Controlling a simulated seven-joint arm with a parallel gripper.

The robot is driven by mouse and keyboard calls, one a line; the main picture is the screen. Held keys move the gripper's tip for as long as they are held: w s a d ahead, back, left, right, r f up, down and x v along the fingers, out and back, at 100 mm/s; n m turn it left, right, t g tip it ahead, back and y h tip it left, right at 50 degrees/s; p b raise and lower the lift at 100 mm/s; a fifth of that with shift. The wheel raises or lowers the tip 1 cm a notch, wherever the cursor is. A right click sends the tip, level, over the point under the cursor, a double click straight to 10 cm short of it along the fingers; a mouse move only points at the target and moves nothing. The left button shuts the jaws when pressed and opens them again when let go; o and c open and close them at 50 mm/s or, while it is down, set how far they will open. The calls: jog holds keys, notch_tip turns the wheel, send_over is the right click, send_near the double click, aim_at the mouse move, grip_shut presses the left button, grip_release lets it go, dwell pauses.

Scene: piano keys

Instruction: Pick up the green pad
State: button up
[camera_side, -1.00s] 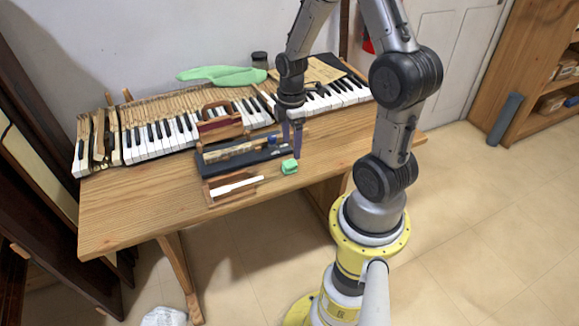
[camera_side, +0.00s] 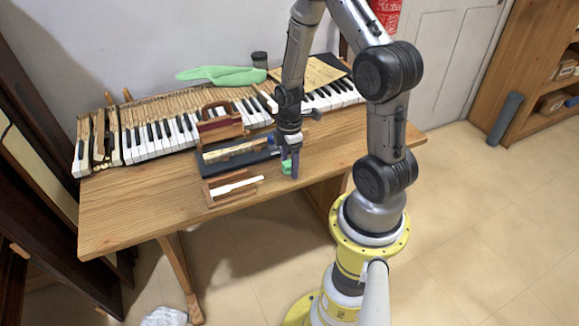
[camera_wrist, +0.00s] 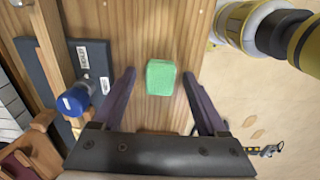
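The green pad (camera_wrist: 160,77) is a small rounded block lying on the wooden table. In the wrist view it sits between and slightly beyond the two purple fingers of my gripper (camera_wrist: 161,88), with clear gaps on both sides. My gripper is open and empty. In the side view my gripper (camera_side: 290,168) hangs fingers down at the pad, near the table's front edge. The pad (camera_side: 286,168) is partly hidden there behind the fingers. I cannot tell the exact height of the fingertips above the table.
A dark tray (camera_side: 222,165) with tools lies left of the pad; its blue-capped item (camera_wrist: 74,101) is close to my left-hand finger. A wooden holder with a white key (camera_side: 236,185) stands at the front. Piano keys (camera_side: 180,132) line the back. The table (camera_side: 130,210) is clear at front left.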

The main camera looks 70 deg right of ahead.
grip_shut()
jog(key=shift+r, duration=0.1)
jog(key=shift+r, duration=0.6)
jog(key=s+a+r, duration=0.8)
jog(key=s+r, duration=0.3)
jog(key=shift+s+r, duration=0.3)
